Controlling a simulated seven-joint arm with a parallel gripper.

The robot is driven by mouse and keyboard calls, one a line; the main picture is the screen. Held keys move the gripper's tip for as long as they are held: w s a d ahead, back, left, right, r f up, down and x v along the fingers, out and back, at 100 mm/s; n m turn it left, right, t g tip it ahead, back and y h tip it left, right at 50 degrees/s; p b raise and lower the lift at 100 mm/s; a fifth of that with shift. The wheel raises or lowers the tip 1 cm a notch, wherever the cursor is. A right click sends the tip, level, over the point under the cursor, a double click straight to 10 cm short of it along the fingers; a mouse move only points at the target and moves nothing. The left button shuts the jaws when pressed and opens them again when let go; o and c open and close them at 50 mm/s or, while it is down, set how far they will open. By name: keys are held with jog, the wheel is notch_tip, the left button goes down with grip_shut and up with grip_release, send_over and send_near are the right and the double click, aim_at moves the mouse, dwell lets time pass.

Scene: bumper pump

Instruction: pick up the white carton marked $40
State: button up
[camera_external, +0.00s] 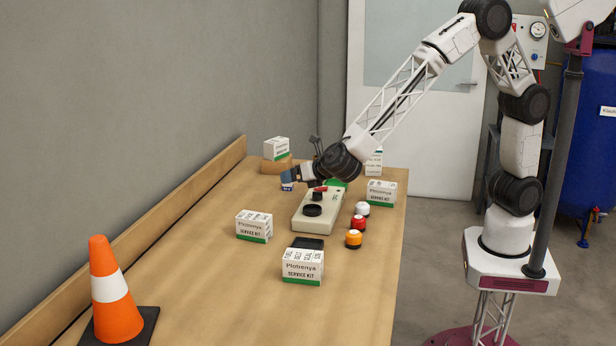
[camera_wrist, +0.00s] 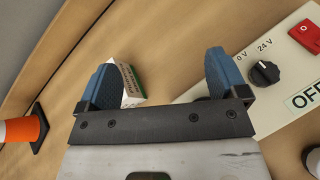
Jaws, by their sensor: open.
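Several white cartons with green bands stand on the bench; I cannot read a $40 mark on any. One is at the left (camera_external: 254,226), one at the front (camera_external: 302,268), one at the right (camera_external: 381,194), one at the back right (camera_external: 374,162), and one on a wooden block (camera_external: 276,148). My gripper (camera_external: 291,177) is open above the bench, left of the beige control box. In the wrist view my gripper (camera_wrist: 160,66) has a white carton (camera_wrist: 131,78) below and beyond its blue fingers, nearer the left finger, which partly hides it.
The beige control box (camera_external: 319,221) has a dial and an OFF label. An orange cone (camera_external: 112,292) stands at the front left.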

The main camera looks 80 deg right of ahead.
aim_at(264, 218)
jog(key=a+f+n+y, duration=0.1)
jog(key=a+f+n, duration=0.1)
jog(key=a, duration=0.2)
jog(key=w+a+f+n+t+y, duration=0.1)
jog(key=a+f+n, duration=0.1)
jog(key=a, duration=0.2)
jog(key=w+a+f+n+y, duration=0.1)
jog(key=a+f+n, duration=0.1)
jog(key=a+f, duration=0.1)
jog(key=shift+w+a+t, duration=0.15)
jog(key=shift+a+t, duration=0.15)
jog(key=shift+a, duration=0.55)
jog(key=shift+w, duration=0.1)
jog(key=shift+x, duration=1.2)
jog(key=shift+w+d+f, duration=0.1)
jog(key=shift+x, duration=2.5)
